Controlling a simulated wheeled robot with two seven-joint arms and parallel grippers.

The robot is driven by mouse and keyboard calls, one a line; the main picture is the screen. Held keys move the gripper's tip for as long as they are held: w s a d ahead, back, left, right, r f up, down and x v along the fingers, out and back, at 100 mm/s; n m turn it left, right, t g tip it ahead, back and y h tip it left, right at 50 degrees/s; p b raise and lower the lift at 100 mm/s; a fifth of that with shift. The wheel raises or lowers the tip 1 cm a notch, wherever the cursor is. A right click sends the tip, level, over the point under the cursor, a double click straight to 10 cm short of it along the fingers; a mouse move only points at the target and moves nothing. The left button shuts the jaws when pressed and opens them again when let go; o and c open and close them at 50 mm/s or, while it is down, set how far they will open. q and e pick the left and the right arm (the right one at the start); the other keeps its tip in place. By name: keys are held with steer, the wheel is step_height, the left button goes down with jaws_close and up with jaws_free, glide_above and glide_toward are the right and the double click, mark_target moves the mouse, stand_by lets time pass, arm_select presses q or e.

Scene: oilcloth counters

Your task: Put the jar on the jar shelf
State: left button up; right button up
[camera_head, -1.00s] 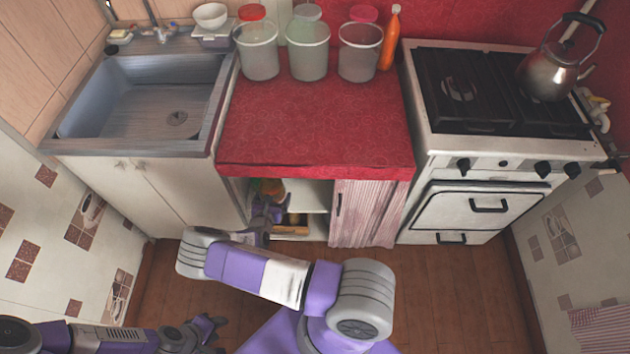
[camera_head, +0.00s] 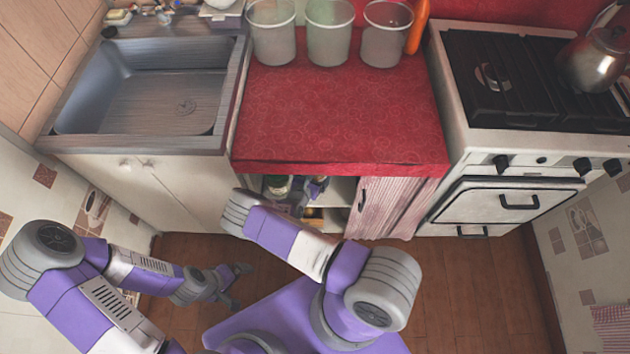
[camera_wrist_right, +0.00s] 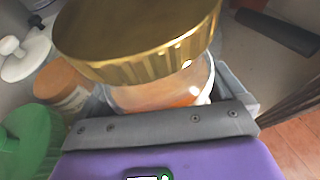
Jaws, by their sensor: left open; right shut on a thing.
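A jar with a ribbed gold lid (camera_wrist_right: 140,40) and orange contents is between the fingers of my right gripper (camera_wrist_right: 172,92) in the right wrist view. In the head view my right gripper (camera_head: 314,188) is inside the open left part of the cabinet under the red counter; the counter edge hides most of the held jar. A pale shelf (camera_head: 341,190) shows right of the gripper. I cannot tell whether the jar touches a shelf. My left gripper (camera_head: 240,284) is open and empty, low above the floor before the sink cabinet.
A small container (camera_head: 278,187) stands left of my right gripper. The wrist view shows an orange-lidded jar (camera_wrist_right: 62,84) and a green object (camera_wrist_right: 30,140) close by. A striped curtain (camera_head: 392,207) covers the cabinet's right part. Yellow items (camera_head: 314,218) lie lower down.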

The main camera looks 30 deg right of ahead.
steer(key=shift+w+f+b, duration=0.15)
steer(key=shift+f+b, duration=0.7)
steer(key=shift+f, duration=0.85)
steer(key=shift+f, duration=0.2)
steer(key=o, duration=1.5)
steer(key=shift+r, duration=0.15)
steer(key=p+v, duration=0.3)
steer(key=v, duration=0.9)
steer(key=shift+p, duration=0.4)
